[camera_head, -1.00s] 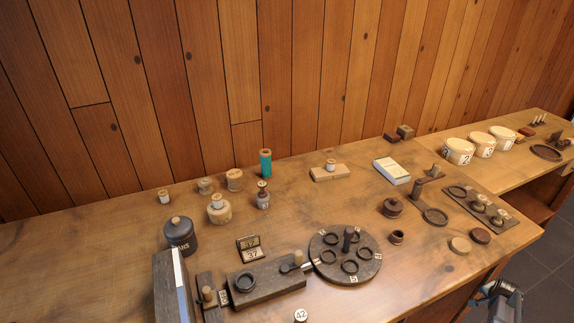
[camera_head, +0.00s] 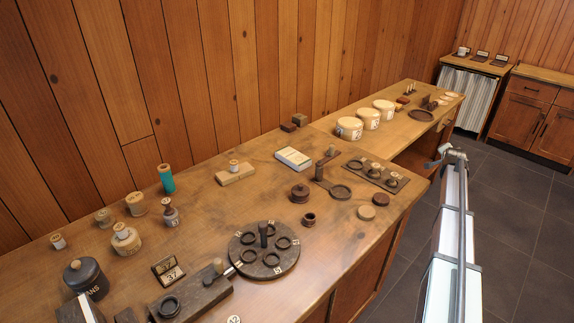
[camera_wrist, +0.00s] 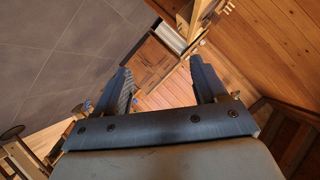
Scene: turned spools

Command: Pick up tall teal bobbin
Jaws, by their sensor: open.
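The tall teal bobbin (camera_head: 166,179) stands upright near the back edge of the wooden table, against the plank wall, in the head view. It has a teal body and a pale wooden top. My gripper (camera_wrist: 160,82) shows in the wrist view with its two dark fingers spread apart and nothing between them. It points out over the floor and distant cabinets. In the head view my arm is at the right, beside the table and far from the bobbin; the fingers cannot be made out there. The bobbin does not show in the wrist view.
Wooden spools (camera_head: 136,204) and a grey-bodied spool (camera_head: 170,212) stand close to the bobbin. A dark canister (camera_head: 86,279) is in front at left. A round dark rack (camera_head: 282,266) and a wooden block (camera_head: 235,176) lie to the right. Bare tabletop lies between bobbin and block.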

